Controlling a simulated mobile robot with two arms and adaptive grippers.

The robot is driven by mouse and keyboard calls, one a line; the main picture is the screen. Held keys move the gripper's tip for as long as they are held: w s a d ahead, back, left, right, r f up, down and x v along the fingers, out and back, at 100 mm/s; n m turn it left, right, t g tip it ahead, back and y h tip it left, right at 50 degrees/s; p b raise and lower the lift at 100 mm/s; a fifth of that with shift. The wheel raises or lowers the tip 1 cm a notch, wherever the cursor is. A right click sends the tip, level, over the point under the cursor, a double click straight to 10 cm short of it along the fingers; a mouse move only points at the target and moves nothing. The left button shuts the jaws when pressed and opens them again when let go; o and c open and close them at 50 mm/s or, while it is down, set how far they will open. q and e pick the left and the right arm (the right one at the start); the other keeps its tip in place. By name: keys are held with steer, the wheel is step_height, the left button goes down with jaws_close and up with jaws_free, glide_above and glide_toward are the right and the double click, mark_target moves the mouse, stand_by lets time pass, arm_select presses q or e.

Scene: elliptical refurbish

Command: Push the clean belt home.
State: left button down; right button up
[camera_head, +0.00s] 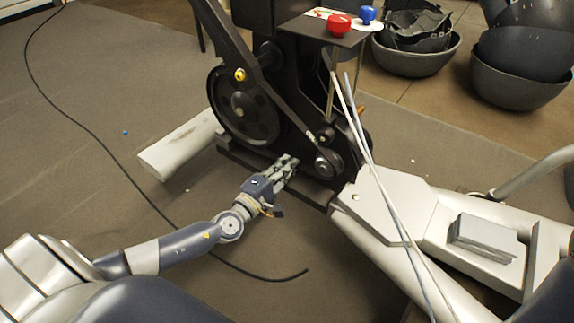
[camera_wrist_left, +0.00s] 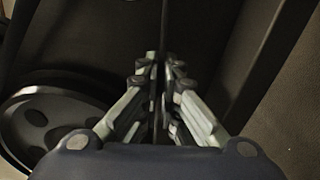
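The elliptical's drive has a large dark pulley (camera_head: 245,115) and a smaller pulley (camera_head: 325,163) to its lower right. A dark belt seems to run between them, but it blends with the black frame, so I cannot tell how it sits in the grooves. My left gripper (camera_head: 290,163) is low at the drive, between the two pulleys. In the left wrist view its fingers (camera_wrist_left: 159,75) are drawn together, with a thin dark strip in line with their tips. I cannot tell whether they hold it. The large pulley also shows there (camera_wrist_left: 50,125). My right gripper is out of view.
A small shelf (camera_head: 322,30) above carries a red knob (camera_head: 339,26) and a blue knob (camera_head: 367,15). Pale rods (camera_head: 362,140) cross in front of the drive. A grey block (camera_head: 485,237) lies on the right rail. A black cable (camera_head: 75,140) crosses the floor.

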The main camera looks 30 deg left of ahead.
arm_select(q)
steer(key=shift+w, duration=0.1)
stand_by(0.6)
steer(key=shift+w, duration=0.3)
stand_by(0.4)
steer(key=c, duration=1.7)
jaws_free()
steer(key=shift+s, duration=0.1)
steer(key=s, duration=0.4)
steer(key=s+a, duration=0.1)
steer(key=s, duration=0.6)
steer(key=shift+s+a, duration=0.3)
steer(key=shift+s, duration=0.05)
